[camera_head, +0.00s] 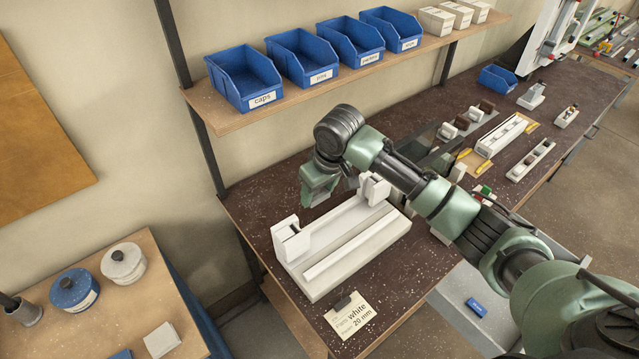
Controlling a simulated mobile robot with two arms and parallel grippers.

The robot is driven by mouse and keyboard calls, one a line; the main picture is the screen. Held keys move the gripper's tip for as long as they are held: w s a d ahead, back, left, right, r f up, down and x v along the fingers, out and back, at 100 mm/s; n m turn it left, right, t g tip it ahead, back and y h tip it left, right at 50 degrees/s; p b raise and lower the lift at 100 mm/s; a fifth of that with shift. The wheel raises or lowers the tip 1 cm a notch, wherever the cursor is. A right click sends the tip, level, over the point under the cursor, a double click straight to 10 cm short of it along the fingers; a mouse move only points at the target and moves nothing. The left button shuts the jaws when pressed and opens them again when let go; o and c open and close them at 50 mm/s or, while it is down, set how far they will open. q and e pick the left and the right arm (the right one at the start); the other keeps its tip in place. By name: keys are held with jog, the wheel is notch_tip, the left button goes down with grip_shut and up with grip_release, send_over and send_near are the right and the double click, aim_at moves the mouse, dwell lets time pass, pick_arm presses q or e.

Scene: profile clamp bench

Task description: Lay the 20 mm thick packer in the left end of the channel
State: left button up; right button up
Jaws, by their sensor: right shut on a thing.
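The white clamp fixture (340,240) lies on the dark speckled bench, with a long channel running along it. An upright white block (291,240) stands at its left end, and another (374,188) stands at its far right end. My right gripper (317,190) reaches in from the right and hangs just behind the fixture, between the two end blocks. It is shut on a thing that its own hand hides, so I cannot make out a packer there. The left end of the channel looks empty. My left gripper is not in view.
A card (350,315) reading "white" and "20 mm" lies at the fixture's front. Blue bins (243,78) stand on the shelf above. White and brown blocks (447,131) and other fixtures (500,136) stand farther right. A side table (140,310) with pots is at the left.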

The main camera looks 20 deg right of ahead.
aim_at(320, 202)
jog(key=shift+f, duration=0.95)
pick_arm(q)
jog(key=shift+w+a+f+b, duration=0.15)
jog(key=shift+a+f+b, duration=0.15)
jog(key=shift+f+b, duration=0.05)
pick_arm(e)
jog(key=shift+f, duration=1.35)
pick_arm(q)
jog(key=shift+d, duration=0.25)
pick_arm(e)
jog(key=shift+d, duration=0.1)
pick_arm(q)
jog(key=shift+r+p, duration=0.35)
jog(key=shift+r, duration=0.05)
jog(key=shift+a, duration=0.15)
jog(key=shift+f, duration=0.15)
pick_arm(e)
jog(key=shift+f, duration=0.15)
